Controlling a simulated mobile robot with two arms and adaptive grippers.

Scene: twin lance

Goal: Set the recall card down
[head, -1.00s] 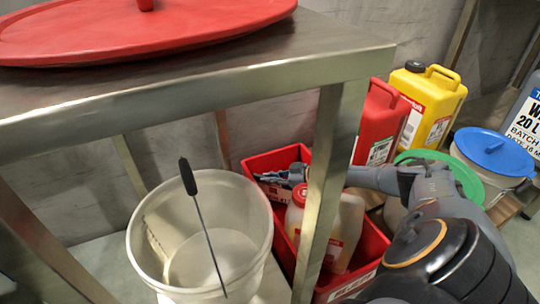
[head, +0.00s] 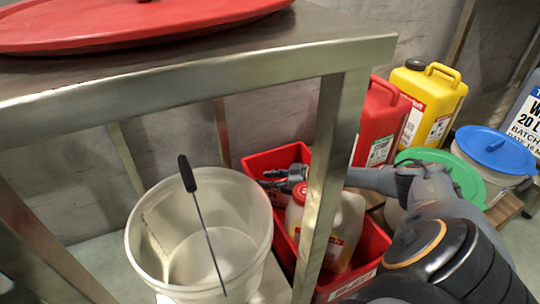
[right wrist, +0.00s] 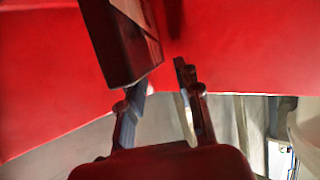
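My right gripper (head: 270,179) is low inside the far end of a red crate (head: 373,246), behind the table leg. In the right wrist view its fingers (right wrist: 160,84) stand apart with a gap between them. A dark, flat-sided item with a pale printed edge (right wrist: 121,38) is close by the left finger; I cannot tell if they touch. It may be the recall card. In the head view a small red and white printed piece (head: 281,197) shows just below the gripper, partly hidden. My left gripper is not in view.
A white jug with a red cap (head: 345,228) fills the crate's near part. A white bucket (head: 146,250) with a black-handled rod (head: 188,175) stands left. A steel table (head: 200,85) carries a red lid (head: 90,30). Red (head: 378,115) and yellow (head: 428,100) canisters stand behind.

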